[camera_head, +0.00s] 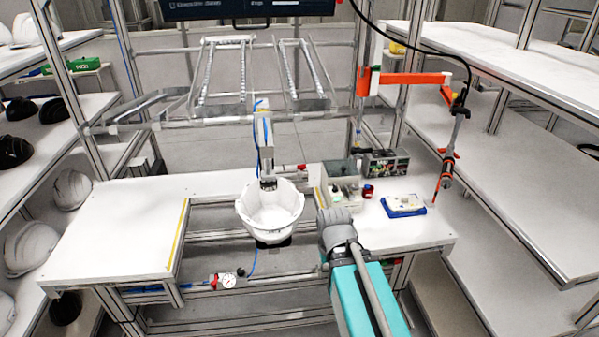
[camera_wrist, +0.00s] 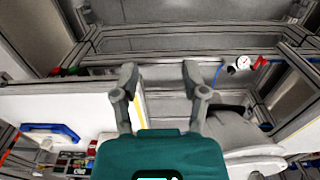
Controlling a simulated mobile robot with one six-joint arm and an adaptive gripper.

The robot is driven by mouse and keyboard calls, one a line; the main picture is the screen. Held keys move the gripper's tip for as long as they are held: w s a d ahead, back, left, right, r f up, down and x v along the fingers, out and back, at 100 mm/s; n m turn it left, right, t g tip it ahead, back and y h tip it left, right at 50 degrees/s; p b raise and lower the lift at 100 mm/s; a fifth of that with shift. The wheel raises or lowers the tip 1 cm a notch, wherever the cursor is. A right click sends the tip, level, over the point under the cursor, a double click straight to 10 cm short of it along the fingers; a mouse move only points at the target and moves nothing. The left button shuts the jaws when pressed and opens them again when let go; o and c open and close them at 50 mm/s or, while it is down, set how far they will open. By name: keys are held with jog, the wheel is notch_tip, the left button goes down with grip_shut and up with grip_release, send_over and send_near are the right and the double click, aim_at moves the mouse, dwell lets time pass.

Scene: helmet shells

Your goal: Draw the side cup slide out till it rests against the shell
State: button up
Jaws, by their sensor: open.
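The white helmet shell (camera_head: 270,212) sits open side up on a dark mount (camera_head: 272,240) in the gap of the bench. A vertical unit with a dark end (camera_head: 268,183) reaches down into it. A small red-and-grey part (camera_head: 295,169) lies behind the shell; I cannot tell whether this is the side cup slide. In the wrist view my gripper (camera_wrist: 160,70) is open, with nothing between its fingers. The shell (camera_wrist: 240,140) shows at the lower right there, apart from the fingers.
A grey bin (camera_head: 342,190) and a blue tray with a pale part (camera_head: 403,206) stand on the right worktop. A gauge (camera_head: 229,280) hangs below the shell. An orange arm holds a hanging tool (camera_head: 448,165). The left worktop (camera_head: 120,230) is clear.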

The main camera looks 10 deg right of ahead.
jog(key=shift+o, duration=1.2)
jog(key=shift+w+r, duration=0.15)
notch_tip(320, 180, up, 16)
jog(key=m+p, duration=0.5)
jog(key=p, duration=1.1)
send_over(300, 172)
jog(key=shift+f, duration=0.25)
notch_tip(300, 172, down, 14)
jog(key=b, duration=1.3)
jog(key=shift+r+b, duration=0.25)
jog(key=shift+b, duration=0.15)
jog(key=shift+c, duration=0.3)
